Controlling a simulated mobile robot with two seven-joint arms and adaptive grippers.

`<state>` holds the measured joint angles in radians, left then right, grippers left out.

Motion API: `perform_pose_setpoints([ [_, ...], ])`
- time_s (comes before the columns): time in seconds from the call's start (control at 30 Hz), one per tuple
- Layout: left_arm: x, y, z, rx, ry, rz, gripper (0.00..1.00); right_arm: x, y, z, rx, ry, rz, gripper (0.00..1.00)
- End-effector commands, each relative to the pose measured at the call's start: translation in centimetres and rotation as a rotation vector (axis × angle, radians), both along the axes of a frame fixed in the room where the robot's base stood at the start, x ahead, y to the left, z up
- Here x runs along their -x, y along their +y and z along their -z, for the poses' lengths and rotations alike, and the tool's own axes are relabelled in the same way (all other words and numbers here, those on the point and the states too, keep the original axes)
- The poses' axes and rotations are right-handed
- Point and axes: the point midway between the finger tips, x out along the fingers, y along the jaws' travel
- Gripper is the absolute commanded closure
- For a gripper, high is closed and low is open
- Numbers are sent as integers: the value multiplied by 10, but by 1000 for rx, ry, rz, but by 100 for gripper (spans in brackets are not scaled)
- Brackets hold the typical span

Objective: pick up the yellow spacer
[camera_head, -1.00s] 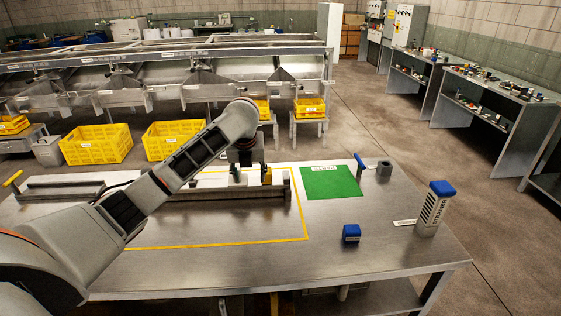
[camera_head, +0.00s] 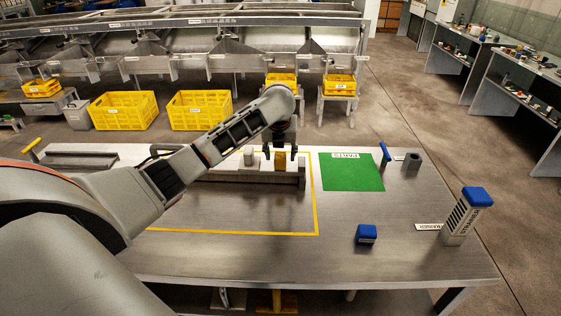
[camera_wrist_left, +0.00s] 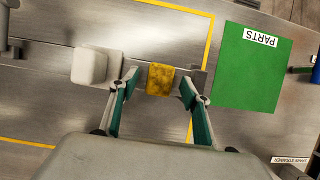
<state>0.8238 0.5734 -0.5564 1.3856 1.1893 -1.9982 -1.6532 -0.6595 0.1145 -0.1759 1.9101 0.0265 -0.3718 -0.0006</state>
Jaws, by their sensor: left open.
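The yellow spacer (camera_head: 280,161) is a small block at the right end of a low grey bar on the metal table. In the left wrist view the spacer (camera_wrist_left: 160,80) sits between the fingertips of my left gripper (camera_wrist_left: 160,77), with a gap on each side. My left gripper (camera_head: 281,153) is open, pointing down at the spacer, its green-padded fingers either side of it. A white block (camera_wrist_left: 90,66) stands just left of the left finger; it also shows in the head view (camera_head: 249,157). My right gripper is not in view.
A green PARTS mat (camera_head: 352,178) lies right of the spacer. Beyond it are a blue-handled item (camera_head: 384,154) and a grey holder (camera_head: 412,162). A blue-topped block (camera_head: 366,235) and a tall blue-topped stand (camera_head: 466,215) are at the right. The front middle of the table is clear.

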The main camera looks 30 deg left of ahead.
Motion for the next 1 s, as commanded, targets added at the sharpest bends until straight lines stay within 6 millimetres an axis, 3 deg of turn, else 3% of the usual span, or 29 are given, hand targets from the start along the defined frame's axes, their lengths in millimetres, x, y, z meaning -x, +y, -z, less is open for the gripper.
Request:
perform_pose_setpoints([
  [0.13, -5, 3, 13, 1, 0, -2, 53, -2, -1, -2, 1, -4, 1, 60],
  [0.4, -6, 4, 15, 0, -1, 0, 53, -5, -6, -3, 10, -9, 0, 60],
  [0.57, -6, 4, 15, 1, -2, -1, 94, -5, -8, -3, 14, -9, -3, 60],
  [1.0, -6, 4, 10, 0, -2, -1, 94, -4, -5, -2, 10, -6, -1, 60],
])
